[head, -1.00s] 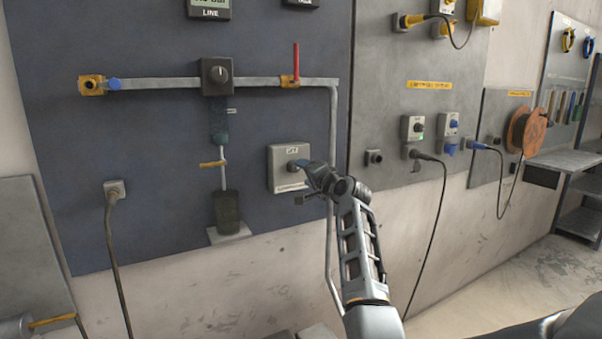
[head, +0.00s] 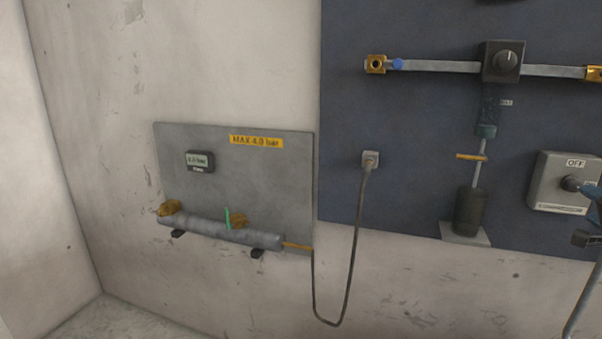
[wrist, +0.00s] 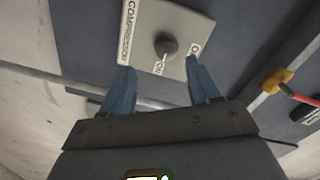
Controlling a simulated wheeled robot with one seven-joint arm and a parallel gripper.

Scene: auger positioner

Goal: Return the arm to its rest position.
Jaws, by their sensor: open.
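My gripper (wrist: 157,90) is open in the wrist view, with its two blue fingers apart and nothing between them. Beyond the fingertips is the compressor switch box (wrist: 150,22), a light grey plate with a dark round knob (wrist: 166,44). The fingers do not appear closed on the knob. In the head view the compressor switch box (head: 548,198) is at the right edge, with OFF marked above its knob (head: 571,183). Only a small part of my gripper (head: 594,212) shows there, at the right edge, close to the box; the arm is mostly out of frame.
A dark blue panel (head: 420,200) carries a horizontal pipe (head: 440,67) with a black knob box (head: 503,61). A grey board (head: 270,180) with a gauge (head: 199,161) and a cylinder (head: 220,232) is at left. A hose (head: 358,250) hangs between them. In the wrist view, a pipe and red-handled valve (wrist: 300,97) are nearby.

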